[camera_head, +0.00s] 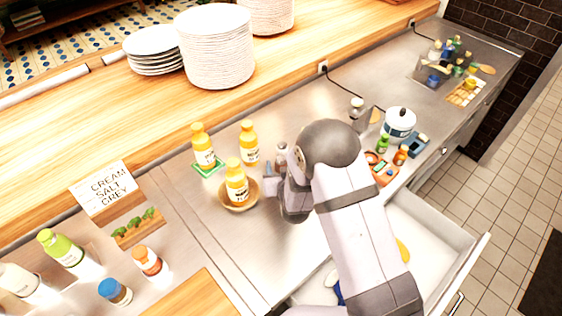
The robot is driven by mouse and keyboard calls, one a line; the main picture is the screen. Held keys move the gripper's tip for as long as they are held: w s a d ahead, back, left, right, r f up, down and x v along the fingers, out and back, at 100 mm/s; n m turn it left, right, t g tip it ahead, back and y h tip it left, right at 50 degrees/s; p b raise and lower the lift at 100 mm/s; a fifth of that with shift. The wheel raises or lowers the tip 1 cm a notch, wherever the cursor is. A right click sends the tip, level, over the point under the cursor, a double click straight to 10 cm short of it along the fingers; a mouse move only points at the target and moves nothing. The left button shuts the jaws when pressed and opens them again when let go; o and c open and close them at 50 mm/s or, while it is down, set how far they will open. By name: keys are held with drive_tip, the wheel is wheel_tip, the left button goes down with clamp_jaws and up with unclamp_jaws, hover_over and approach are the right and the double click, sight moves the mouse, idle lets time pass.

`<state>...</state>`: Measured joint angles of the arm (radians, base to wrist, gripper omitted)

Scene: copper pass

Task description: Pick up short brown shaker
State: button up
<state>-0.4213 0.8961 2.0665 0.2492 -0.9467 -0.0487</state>
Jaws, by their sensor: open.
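My gripper (272,186) is open above the steel counter, just right of a yellow bottle (237,186) standing in a round wooden bowl (232,207). A small, partly hidden grey-brown upright thing (281,153) shows right behind the gripper; I cannot tell whether it is a shaker or whether the gripper touches it. A short shaker with an orange-brown top and pale label (147,262) stands at the lower left, well away from the gripper. A small orange-brown bottle (401,155) stands on the right, beyond my arm. I cannot tell which is the short brown shaker.
Two more yellow bottles (203,146) (249,144) stand behind the bowl, one on a green mat. A white pot (399,123) stands at the right. An open drawer (440,232) lies below the counter edge. Plate stacks (217,50) stand on the wooden shelf.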

sight(281, 158)
drive_tip(key=shift+x, duration=1)
drive_tip(key=c, duration=1.2)
drive_tip(key=shift+o, duration=0.2)
drive_tip(key=shift+r, duration=0.25)
drive_tip(key=shift+r+b, duration=1.2)
drive_tip(key=shift+r, duration=3.6)
